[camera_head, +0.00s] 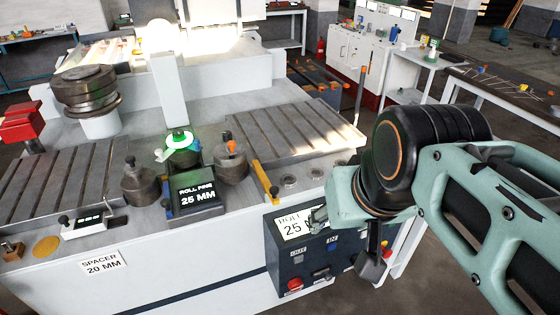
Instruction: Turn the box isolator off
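A dark control box (284,257) with a "ROLL 25" display (292,224) is on the front of the pale machine. Its face has small switches marked OUT and IN, and a red knob or button (294,285) at lower left. I cannot tell which control is the isolator or how it is set. My gripper (344,241) is in front of the box's right part and hides some of it. Its two grey fingertips appear spread apart, one by the display and one lower right, with nothing seen between them. Contact with the box cannot be told.
A small red part (385,246) shows just right of my gripper.

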